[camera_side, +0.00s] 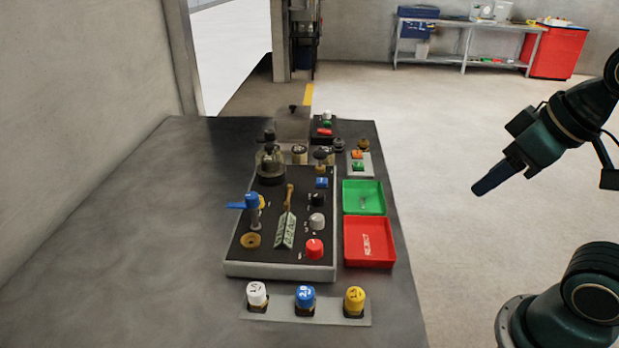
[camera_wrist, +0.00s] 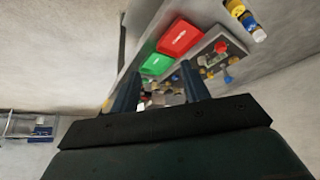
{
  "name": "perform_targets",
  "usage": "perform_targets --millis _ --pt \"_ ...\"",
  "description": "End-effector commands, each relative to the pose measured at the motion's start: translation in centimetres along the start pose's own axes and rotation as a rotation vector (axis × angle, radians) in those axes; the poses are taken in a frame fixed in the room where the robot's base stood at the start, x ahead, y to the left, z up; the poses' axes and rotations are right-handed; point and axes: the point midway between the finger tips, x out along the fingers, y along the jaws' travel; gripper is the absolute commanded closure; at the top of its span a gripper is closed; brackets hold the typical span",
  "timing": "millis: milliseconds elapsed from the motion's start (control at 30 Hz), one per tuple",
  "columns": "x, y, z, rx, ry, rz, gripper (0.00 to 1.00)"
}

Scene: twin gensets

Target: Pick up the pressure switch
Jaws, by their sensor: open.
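Three capped cylinders stand in a row on a grey strip at the bench's near edge: a white one (camera_side: 257,294), a blue one (camera_side: 305,297) marked 2.0, and a yellow one (camera_side: 354,300). I cannot tell for sure which part is the pressure switch; these may be such switches. My gripper (camera_side: 480,188) is in the air right of the bench, well apart from everything. In the wrist view its fingers (camera_wrist: 158,84) are apart with nothing held.
A black panel (camera_side: 270,228) carries a blue-handled valve (camera_side: 252,203), a tagged lever (camera_side: 285,232), a red knob (camera_side: 315,249) and other fittings. A green tray (camera_side: 347,208) and a red tray (camera_side: 349,259) lie beside it. The bench's left side (camera_side: 180,220) is clear.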

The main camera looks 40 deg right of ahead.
Motion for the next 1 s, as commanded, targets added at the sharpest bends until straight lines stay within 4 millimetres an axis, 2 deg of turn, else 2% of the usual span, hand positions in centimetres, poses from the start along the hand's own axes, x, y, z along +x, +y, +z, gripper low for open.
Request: perform_targets --millis 200,267,667,867,1000 --pt "0.0 0.0 0.0 0.0 0.0 0.0 0.54" --pt "0.0 0.0 0.0 0.0 0.0 0.0 0.47" --pt "0.0 -0.2 -0.3 -0.016 -0.003 -0.005 0.47" --pt "0.3 -1.2 -2.1 -0.102 -0.024 -0.034 0.47" --pt "0.8 -2.8 -4.2 -0.211 -0.048 -0.072 0.47"
